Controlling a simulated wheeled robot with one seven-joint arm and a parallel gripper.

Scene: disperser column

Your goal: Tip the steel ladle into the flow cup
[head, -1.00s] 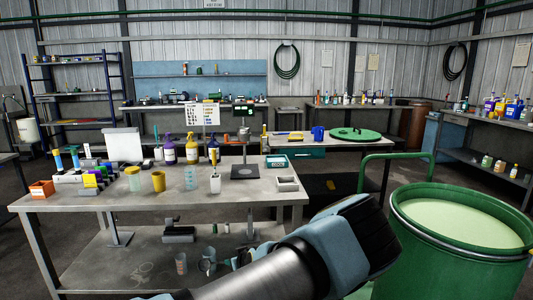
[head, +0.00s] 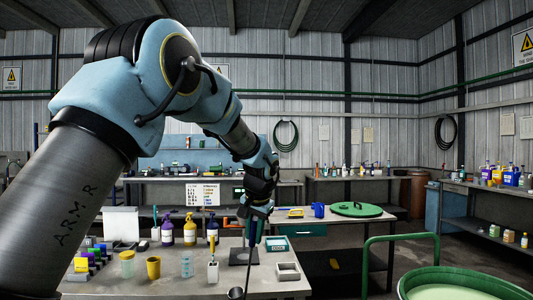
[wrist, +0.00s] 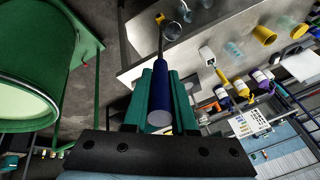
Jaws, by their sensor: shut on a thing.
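My gripper (head: 251,236) is shut on the steel ladle's blue handle (wrist: 160,98), which lies between the two teal fingers in the wrist view. In the head view the ladle (head: 235,293) hangs down from my gripper, its bowl low, near the front edge of the bench. The bowl also shows past the fingers in the wrist view (wrist: 172,30). I cannot tell what it contains. I cannot make out the flow cup clearly. A stand with a dark base plate (head: 238,258) is on the bench behind my gripper, partly hidden by it.

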